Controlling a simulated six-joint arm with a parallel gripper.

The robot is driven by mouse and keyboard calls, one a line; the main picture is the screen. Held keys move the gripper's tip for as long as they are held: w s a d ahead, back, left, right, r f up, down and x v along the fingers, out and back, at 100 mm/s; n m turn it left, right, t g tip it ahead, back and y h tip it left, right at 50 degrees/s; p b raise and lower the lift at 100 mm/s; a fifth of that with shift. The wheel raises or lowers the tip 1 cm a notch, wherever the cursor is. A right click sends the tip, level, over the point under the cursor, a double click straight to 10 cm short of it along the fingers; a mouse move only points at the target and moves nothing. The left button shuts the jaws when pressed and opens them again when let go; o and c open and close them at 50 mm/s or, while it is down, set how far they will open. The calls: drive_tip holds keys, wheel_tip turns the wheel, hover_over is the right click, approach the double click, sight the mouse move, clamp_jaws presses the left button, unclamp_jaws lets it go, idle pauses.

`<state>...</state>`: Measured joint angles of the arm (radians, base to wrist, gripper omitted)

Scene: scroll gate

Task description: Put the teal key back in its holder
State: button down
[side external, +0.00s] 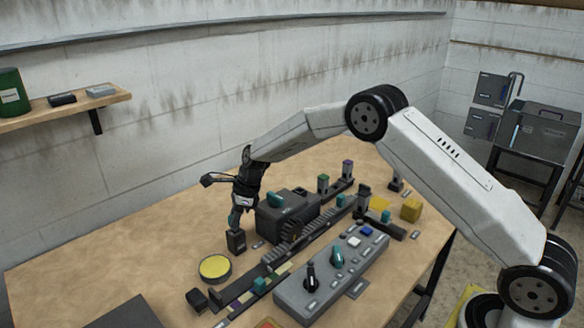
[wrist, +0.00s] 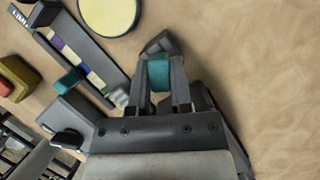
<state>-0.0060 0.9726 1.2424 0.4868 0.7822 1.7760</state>
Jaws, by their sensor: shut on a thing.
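The teal key (wrist: 159,72) is between the two fingers of my gripper (wrist: 163,88) in the wrist view. My gripper (side external: 238,208) is shut on it and points down in the side view. A small dark block (side external: 236,241), which looks like the key's holder, stands on the table directly below my gripper. The dark block also shows just beyond the key in the wrist view (wrist: 158,44). The fingers hide part of the key. I cannot tell whether the key's lower end is inside the block or just above it.
A yellow disc (side external: 215,267) lies left of the block. A dark machine box (side external: 285,212) with a teal handle stands close on the right. A rail with coloured tiles (side external: 247,298) and a grey control panel (side external: 330,280) lie in front. The table at left is clear.

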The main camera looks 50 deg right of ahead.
drive_tip(key=shift+f, duration=0.95)
idle(0.6)
unclamp_jaws()
idle(0.4)
drive_tip(key=shift+r, duration=0.1)
drive_tip(key=shift+r, duration=3.4)
